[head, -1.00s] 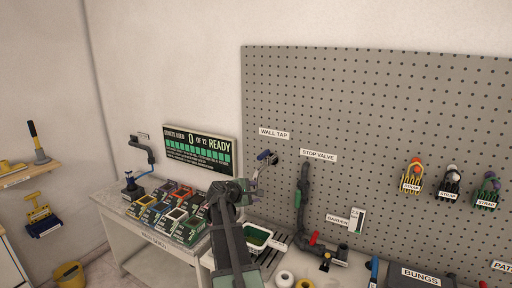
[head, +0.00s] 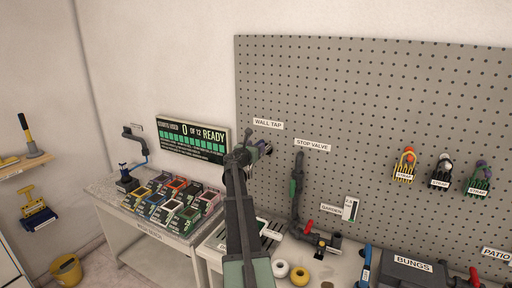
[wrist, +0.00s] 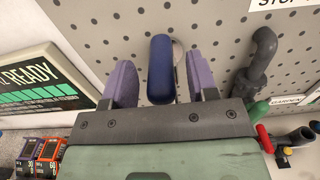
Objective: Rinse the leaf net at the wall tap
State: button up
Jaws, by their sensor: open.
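The wall tap shows in the wrist view as a blue rounded handle (wrist: 161,70) on the pegboard. My gripper (wrist: 160,82) is open, with its two purple fingers on either side of the handle and a gap on each side. In the head view my gripper (head: 260,148) is up at the tap, just below the WALL TAP label (head: 268,124), and it hides most of the tap. I cannot make out the leaf net; my arm covers much of the area below the tap.
The stop valve pipe (head: 297,190) rises close to the right of my arm. The bench at left holds several boxed cartridges (head: 162,211) below a READY display (head: 192,139). Hoses and fittings with a red handle (head: 309,225) stand at lower right, near white (head: 281,268) and yellow (head: 299,276) rolls.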

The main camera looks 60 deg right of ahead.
jog(key=shift+d, duration=0.45)
grip_shut()
